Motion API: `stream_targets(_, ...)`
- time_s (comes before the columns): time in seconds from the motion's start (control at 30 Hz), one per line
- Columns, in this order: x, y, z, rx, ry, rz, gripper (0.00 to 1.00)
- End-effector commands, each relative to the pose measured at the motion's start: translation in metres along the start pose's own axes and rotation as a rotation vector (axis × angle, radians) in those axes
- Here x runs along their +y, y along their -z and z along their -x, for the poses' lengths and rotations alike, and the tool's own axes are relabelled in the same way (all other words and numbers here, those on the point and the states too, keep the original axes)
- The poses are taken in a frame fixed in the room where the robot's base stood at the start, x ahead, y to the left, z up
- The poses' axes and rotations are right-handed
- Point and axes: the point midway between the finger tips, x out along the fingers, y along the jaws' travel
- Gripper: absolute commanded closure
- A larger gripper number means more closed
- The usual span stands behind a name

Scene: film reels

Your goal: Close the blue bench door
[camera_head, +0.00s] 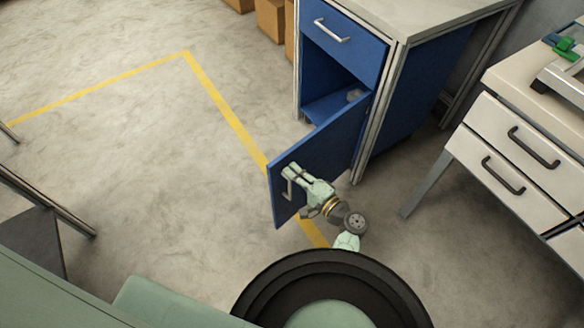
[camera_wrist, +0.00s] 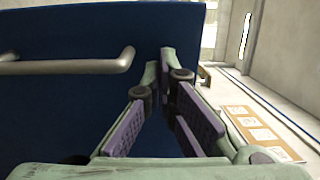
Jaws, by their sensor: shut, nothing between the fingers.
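The blue bench door (camera_head: 335,147) stands open, swung out from the lower compartment of the blue bench (camera_head: 392,100). Its outer face, with a grey bar handle (camera_head: 287,189), is toward me. My gripper (camera_head: 287,172) is shut and empty in front of that outer face, near the free edge and by the handle. In the wrist view the door (camera_wrist: 90,110) fills the left side, with the handle (camera_wrist: 70,63) left of my fingertips (camera_wrist: 167,62). The fingertips overlap the door's edge area; I cannot tell whether they touch it.
A closed blue drawer (camera_head: 343,40) is above the open compartment. A white drawer unit (camera_head: 510,160) stands to the right. Cardboard boxes (camera_head: 270,18) stand at the back. The floor left of the door is clear, with a yellow line (camera_head: 215,95) on it.

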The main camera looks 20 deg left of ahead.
Motion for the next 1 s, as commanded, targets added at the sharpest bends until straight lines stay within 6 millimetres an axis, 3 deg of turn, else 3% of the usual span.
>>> stream_targets(0.67, 0.002, -0.002, -0.017, 0.02, 0.0, 0.0, 1.0)
stream_targets(0.87, 0.003, -0.004, -0.051, 0.095, 0.0, 0.001, 1.0)
stream_targets(1.0, 0.004, -0.002, -0.089, 0.184, 0.003, 0.002, 1.0)
